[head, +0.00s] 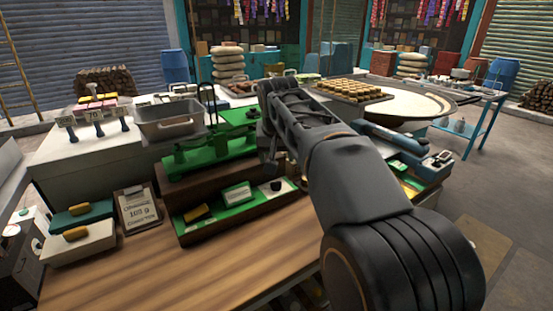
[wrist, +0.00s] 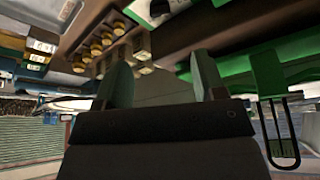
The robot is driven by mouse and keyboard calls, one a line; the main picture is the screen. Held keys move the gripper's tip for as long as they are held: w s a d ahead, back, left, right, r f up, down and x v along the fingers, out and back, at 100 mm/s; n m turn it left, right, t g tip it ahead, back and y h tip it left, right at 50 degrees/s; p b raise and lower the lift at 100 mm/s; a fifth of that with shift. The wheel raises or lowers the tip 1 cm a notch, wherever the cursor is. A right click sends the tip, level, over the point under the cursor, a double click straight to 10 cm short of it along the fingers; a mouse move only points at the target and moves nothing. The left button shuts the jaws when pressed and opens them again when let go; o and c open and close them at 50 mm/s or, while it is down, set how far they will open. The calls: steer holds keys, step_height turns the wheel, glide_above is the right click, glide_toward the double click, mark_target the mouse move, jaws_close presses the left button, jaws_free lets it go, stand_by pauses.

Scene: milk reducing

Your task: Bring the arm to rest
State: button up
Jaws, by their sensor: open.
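My gripper (wrist: 163,78) shows in the wrist view as two upright fingers standing well apart, with nothing held between them. In the head view my dark arm (head: 355,180) reaches from the lower right up over the counter. Its end (head: 270,150) hangs just right of the green balance scale (head: 208,152) and in front of it; I cannot tell whether they touch. The fingertips are hard to make out there.
The wooden counter (head: 215,255) has clear room at the front. A clipboard (head: 138,207) and a grey bin (head: 168,120) stand to the left. A green-lined tray (head: 218,207) lies below the scale.

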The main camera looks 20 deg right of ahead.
stand_by(0.5)
steer(key=s+a+f+n+p, duration=0.1)
steer(key=s+a+f, duration=0.1)
steer(key=s+f, duration=0.1)
steer(key=s+a+f+n+y+p, duration=0.1)
steer(key=s+a+f+p, duration=0.1)
steer(key=s+f, duration=0.2)
steer(key=s+a+f+n+p, duration=0.1)
steer(key=s+a+f, duration=0.1)
steer(key=s+f, duration=0.1)
steer(key=shift+s+a+f+n+g+y+p, duration=0.15)
steer(key=shift+s+f+n+g+p, duration=0.05)
steer(key=shift+s, duration=0.25)
steer(key=shift+s+a+f+n+g+y+p, duration=0.1)
steer(key=shift+s+f+n+g+y+p, duration=0.1)
steer(key=shift+s, duration=0.25)
steer(key=shift+n, duration=0.4)
steer(key=s, duration=0.1)
steer(key=s+a+p, duration=0.1)
steer(key=s, duration=0.1)
steer(key=s+a+p, duration=0.1)
steer(key=s, duration=0.1)
steer(key=shift+w+a+r, duration=0.1)
steer(key=shift+a+r, duration=0.05)
steer(key=shift+r, duration=0.15)
